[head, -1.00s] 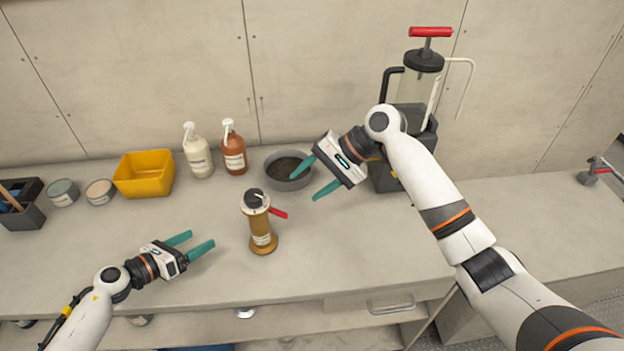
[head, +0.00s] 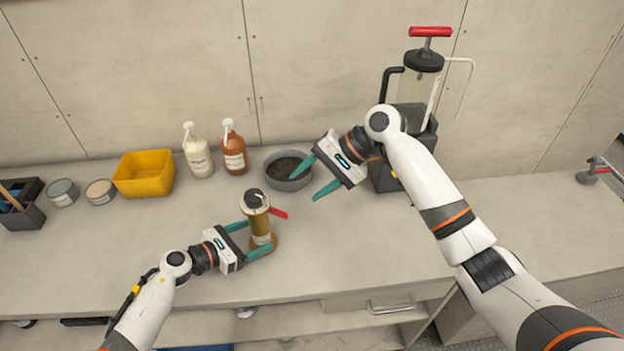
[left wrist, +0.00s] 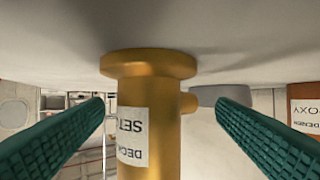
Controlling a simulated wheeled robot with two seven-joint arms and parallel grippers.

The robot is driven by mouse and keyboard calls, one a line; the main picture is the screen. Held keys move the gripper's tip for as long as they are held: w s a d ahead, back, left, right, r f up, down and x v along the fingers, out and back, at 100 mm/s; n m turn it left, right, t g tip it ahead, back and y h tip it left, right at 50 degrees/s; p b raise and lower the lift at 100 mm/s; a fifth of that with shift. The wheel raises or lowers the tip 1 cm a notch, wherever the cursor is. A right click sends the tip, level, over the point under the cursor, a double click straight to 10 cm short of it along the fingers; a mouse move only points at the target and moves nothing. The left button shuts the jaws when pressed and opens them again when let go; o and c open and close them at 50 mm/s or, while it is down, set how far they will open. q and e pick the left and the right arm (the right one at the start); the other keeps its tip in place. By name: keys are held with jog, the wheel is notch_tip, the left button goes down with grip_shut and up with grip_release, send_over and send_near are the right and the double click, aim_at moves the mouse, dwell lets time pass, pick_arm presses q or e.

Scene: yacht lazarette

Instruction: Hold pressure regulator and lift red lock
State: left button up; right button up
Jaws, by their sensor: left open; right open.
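The pressure regulator (head: 262,229) is a brass-coloured cylinder with a round base and a dark cap, standing upright on the counter. The red lock (head: 278,213) sticks out to the right near its top. My left gripper (head: 253,237) is open, with its teal fingers on either side of the regulator body. In the left wrist view the regulator (left wrist: 150,115) appears upside down, with its label between the open fingers and gaps on both sides. My right gripper (head: 318,177) is open and empty, up and to the right of the red lock, by the grey bowl.
The grey bowl (head: 284,183) stands behind the regulator. Two pump bottles, white (head: 198,158) and brown (head: 234,154), and a yellow bin (head: 144,178) stand along the back. A tall pump canister (head: 411,92) with a red handle is behind my right arm. The counter's left front is clear.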

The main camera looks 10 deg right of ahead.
pick_arm(q)
jog(key=shift+x, duration=1.1)
jog(key=shift+a, duration=0.1)
jog(key=c, duration=0.7)
